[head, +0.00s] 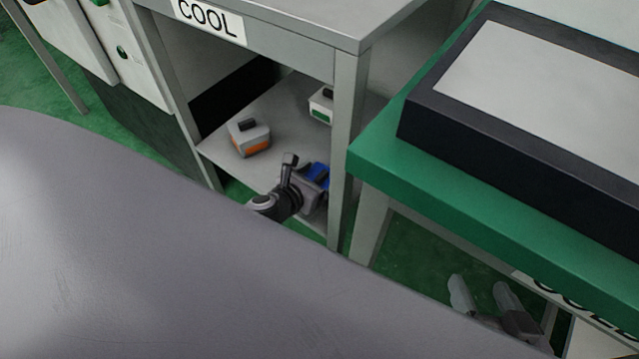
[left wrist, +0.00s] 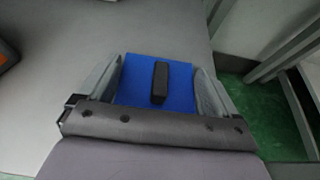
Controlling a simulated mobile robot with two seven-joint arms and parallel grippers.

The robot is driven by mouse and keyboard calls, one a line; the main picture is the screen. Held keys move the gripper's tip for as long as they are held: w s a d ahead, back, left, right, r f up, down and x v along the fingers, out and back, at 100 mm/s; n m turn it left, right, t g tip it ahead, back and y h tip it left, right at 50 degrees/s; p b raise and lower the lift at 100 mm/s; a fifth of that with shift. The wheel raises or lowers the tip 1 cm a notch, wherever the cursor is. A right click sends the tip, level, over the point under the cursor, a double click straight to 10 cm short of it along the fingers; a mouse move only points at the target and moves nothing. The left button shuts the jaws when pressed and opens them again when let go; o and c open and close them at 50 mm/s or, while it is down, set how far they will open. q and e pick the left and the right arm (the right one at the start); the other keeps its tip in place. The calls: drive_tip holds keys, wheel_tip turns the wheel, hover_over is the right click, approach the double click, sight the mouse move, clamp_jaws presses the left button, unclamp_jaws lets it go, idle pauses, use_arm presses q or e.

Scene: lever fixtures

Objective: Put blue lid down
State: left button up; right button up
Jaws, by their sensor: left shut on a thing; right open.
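The blue lid (left wrist: 180,90) has a black bar handle on top. It also shows in the head view (head: 319,171), at the front right of the shelf under the COOL sign. My left gripper (head: 308,184) is shut on the lid, one finger on either side in the left wrist view (left wrist: 158,84). The arm partly hides the lid in the head view. I cannot tell whether the lid touches the shelf or anything under it. My right gripper (head: 482,292) is open and empty, low beside the green-topped table.
The grey shelf (head: 222,148) holds an orange-banded box (head: 249,139) and a green-banded box (head: 321,106), both with black handles. A fixture post (head: 346,150) stands right of my left gripper. A green table (head: 480,200) carries a dark box (head: 500,130).

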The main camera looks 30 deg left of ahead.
use_arm(q)
drive_tip(key=shift+f, duration=0.3)
use_arm(e)
drive_tip(key=shift+a, duration=0.2)
drive_tip(key=shift+f, duration=0.1)
use_arm(q)
drive_tip(key=shift+f, duration=0.25)
drive_tip(key=o, duration=0.7)
drive_tip(key=shift+s+r, duration=0.15)
drive_tip(key=shift+r, duration=0.2)
drive_tip(key=p+v, duration=0.3)
drive_tip(key=v, duration=0.8)
drive_tip(key=shift+s+p, duration=0.3)
drive_tip(key=shift+p, duration=0.1)
use_arm(e)
drive_tip(key=shift+s+d+r+n+h, duration=0.15)
drive_tip(key=shift+d+h, duration=0.1)
drive_tip(key=shift+d, duration=0.25)
drive_tip(key=shift+s+d+r+n+h, duration=0.1)
drive_tip(key=shift+s+d+r+h, duration=0.1)
drive_tip(key=shift+d, duration=0.3)
drive_tip(key=shift+s+d+r+n+h, duration=0.15)
drive_tip(key=shift+d+h, duration=0.1)
drive_tip(key=shift+d, duration=0.25)
use_arm(q)
drive_tip(key=shift+a, duration=0.1)
